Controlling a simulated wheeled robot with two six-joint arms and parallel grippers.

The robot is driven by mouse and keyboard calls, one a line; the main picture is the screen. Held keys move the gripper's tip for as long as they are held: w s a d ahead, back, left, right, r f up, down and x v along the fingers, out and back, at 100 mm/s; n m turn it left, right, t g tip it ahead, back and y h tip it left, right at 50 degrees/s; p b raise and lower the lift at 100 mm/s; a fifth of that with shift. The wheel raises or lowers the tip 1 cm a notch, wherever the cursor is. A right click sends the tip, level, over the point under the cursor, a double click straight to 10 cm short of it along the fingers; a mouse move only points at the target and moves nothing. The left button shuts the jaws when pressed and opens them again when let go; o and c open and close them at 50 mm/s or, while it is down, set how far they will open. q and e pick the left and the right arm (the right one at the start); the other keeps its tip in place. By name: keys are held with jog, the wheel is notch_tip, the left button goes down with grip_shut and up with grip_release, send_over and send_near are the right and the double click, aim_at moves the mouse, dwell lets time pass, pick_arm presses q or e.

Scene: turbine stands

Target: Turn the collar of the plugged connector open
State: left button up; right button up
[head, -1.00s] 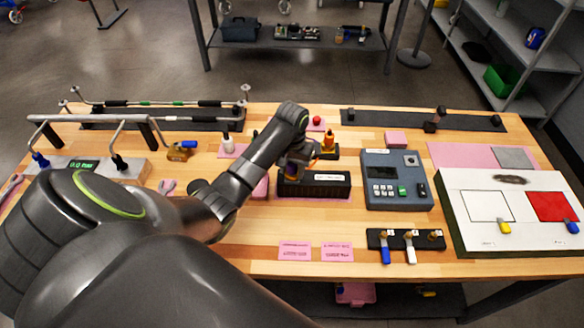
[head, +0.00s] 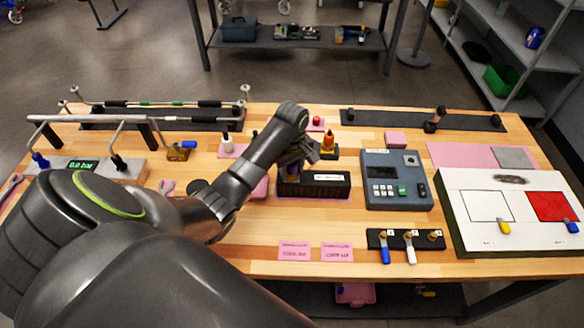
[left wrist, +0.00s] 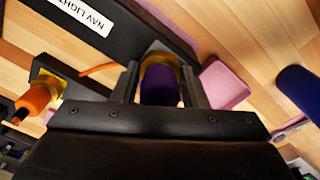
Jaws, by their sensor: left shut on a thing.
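The black box labelled NAV LIGHT (head: 330,190) sits on the bench in the middle of the head view; part of it also shows at the upper left of the left wrist view (left wrist: 125,30). The plugged connector (left wrist: 160,86) is dark purple, with a yellowish ring at its far end, and stands at the box's side. My left gripper (head: 291,168) is over the left end of the box. In the left wrist view its two fingers (left wrist: 160,78) are shut on the connector's collar, one on each side. The fingers hide part of the collar. My right gripper is not in view.
An orange connector (head: 328,141) stands behind the box. A grey keypad unit (head: 397,178) is to the right, and a row of valve handles (head: 408,250) is in front. Pink label cards (head: 294,251) lie on clear bench nearer the front edge.

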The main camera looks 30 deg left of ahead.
pick_arm(q)
jog(key=shift+n, duration=1.2)
jog(key=o, duration=1)
